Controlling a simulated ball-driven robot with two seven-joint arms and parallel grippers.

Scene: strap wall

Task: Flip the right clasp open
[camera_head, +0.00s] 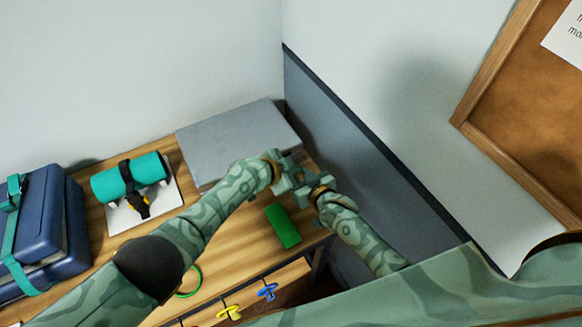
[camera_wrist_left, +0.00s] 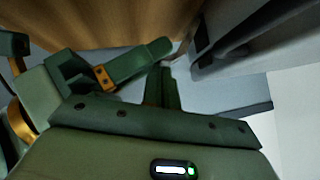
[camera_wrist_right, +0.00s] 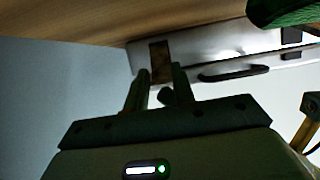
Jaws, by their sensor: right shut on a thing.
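The grey case (camera_head: 235,140) lies flat at the back right of the table. In the right wrist view its front (camera_wrist_right: 215,55) shows a dark handle (camera_wrist_right: 232,73), a brown clasp (camera_wrist_right: 160,58) at left and another dark clasp (camera_wrist_right: 291,38) at the far side. My right gripper (camera_wrist_right: 160,78) is shut on the brown clasp, its fingertips at either side. It also shows near the case's right front corner in the head view (camera_head: 310,184). My left gripper (camera_head: 284,178) is close beside it; its fingers look together and empty in the left wrist view (camera_wrist_left: 163,85).
A green block (camera_head: 283,226) lies on the table (camera_head: 225,240) near the front edge. A teal roll on a white stand (camera_head: 130,180) and a blue case (camera_head: 45,225) stand to the left. The grey wall panel (camera_head: 345,125) is close on the right. Yellow (camera_head: 229,312) and blue (camera_head: 267,291) pieces are at the front.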

